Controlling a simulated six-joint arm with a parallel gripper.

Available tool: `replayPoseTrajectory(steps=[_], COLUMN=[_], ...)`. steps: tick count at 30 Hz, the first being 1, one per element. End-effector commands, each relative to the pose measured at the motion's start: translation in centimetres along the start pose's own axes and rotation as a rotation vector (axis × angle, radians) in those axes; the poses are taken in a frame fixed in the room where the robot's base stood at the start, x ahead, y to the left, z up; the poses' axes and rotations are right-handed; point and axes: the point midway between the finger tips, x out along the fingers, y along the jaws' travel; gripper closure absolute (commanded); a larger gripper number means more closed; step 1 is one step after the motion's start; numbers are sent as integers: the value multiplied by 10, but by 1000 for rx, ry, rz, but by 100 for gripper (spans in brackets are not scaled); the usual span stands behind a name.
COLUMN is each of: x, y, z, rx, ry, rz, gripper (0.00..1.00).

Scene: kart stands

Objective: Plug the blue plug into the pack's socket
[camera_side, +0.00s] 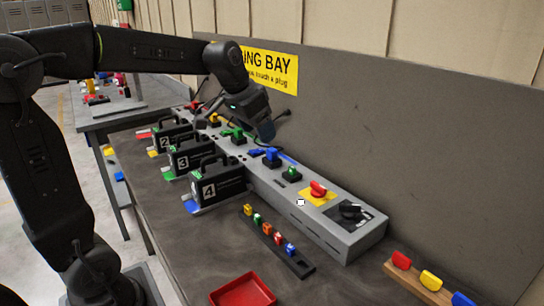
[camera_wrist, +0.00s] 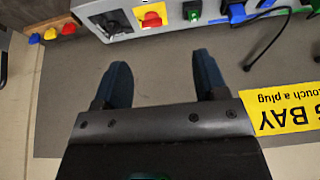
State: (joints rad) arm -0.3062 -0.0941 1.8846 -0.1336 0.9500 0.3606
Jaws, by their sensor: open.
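A blue plug (camera_side: 271,154) sits on top of the long grey console, behind the pack marked 4. The wrist view shows it as a blue block (camera_wrist: 236,13) at the top edge, with a black cable beside it. Pack 4 (camera_side: 222,189) is a black case with a handle, standing against the console's front, with a blue tab at its foot. I cannot make out its socket. My gripper (camera_side: 267,130) is above and behind the console, apart from the blue plug. In the wrist view its two dark fingers (camera_wrist: 163,82) are spread with nothing between them.
The grey console (camera_side: 350,226) also bears a green plug, a red knob on yellow and a black knob. Packs 2 and 3 stand left of pack 4. A strip of small coloured pieces (camera_side: 270,238) and a red tray (camera_side: 243,292) lie in front. A grey wall panel rises behind.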

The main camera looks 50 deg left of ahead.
Motion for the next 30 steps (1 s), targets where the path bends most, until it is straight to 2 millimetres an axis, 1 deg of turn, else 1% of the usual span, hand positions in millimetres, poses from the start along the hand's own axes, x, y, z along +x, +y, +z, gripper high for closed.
replayPoseTrajectory(steps=[1,2,3,5,6,9,12,15,18,20,27,30], x=[14,21,31,46,56,79,97,107,115,122,168,184], y=[-23,-35,-52,-78,-95,-133,-162,-178,-184,-184,-182,-182], z=[-18,-28,-39,-54,-62,-75,-81,-84,-84,-84,-82,-83], rx=[-9,-9,-9,-10,-10,-8,-6,-4,-2,-1,0,-1], ry=[-13,-16,-19,-23,-25,-28,-28,-26,-27,-28,-30,-28], rz=[-1,1,2,4,6,10,12,15,16,17,18,17], gripper=[34,34,34,34,34,34,34,34,34,34,34,34])
